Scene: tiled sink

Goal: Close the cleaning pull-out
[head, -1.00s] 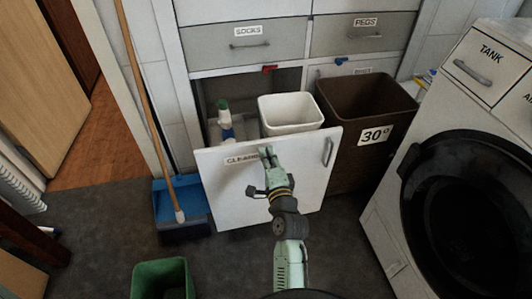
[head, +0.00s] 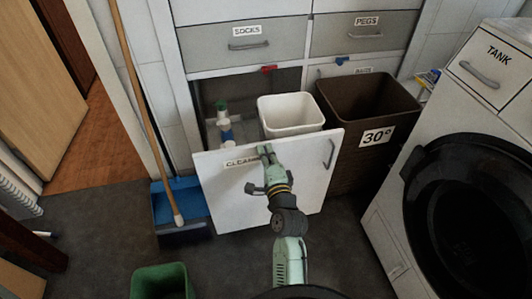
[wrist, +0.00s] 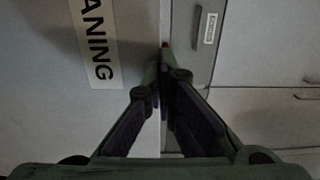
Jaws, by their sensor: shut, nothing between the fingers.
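The cleaning pull-out (head: 300,195) is open, its white front standing well out from the cabinet, with a handle (head: 328,153) at its right. Its label (head: 241,162) is partly covered by my gripper in the head view and reads "ANING" in the wrist view (wrist: 99,45). A white bin (head: 290,115) and a bottle with a green top (head: 224,122) show behind the front. My gripper (head: 265,150) is shut and empty at the upper middle of the front, by its top edge. In the wrist view its fingertips (wrist: 165,62) meet near that edge; contact is unclear.
A brown laundry bin (head: 368,110) marked 30° stands close to the right of the pull-out. A blue dustpan (head: 181,208) and broom stand at its left. A green bin (head: 161,281) is on the floor in front. The washing machine (head: 460,190) is at right.

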